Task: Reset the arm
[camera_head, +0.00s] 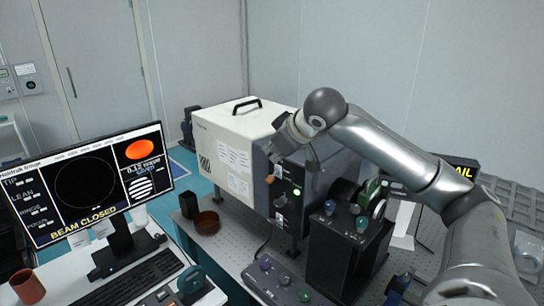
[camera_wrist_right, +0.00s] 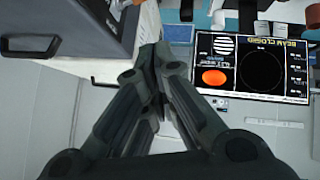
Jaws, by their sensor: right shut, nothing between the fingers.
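My right arm (camera_head: 385,150) comes in from the lower right, rises to a bent wrist, and ends at my right gripper (camera_head: 280,143). The gripper hangs in front of the dark end panel of a large cream instrument box (camera_head: 222,140); I cannot tell whether it touches the panel. In the right wrist view the dark fingers of the right gripper (camera_wrist_right: 157,55) come together, shut and empty. My left arm and gripper do not show.
A monitor (camera_head: 85,185) reading "BEAM CLOSED" stands at the left; it shows upside down in the wrist view (camera_wrist_right: 252,65). A black unit with coloured knobs (camera_head: 340,240), a knob box (camera_head: 280,283) and a brown bowl (camera_head: 207,222) stand on the perforated table.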

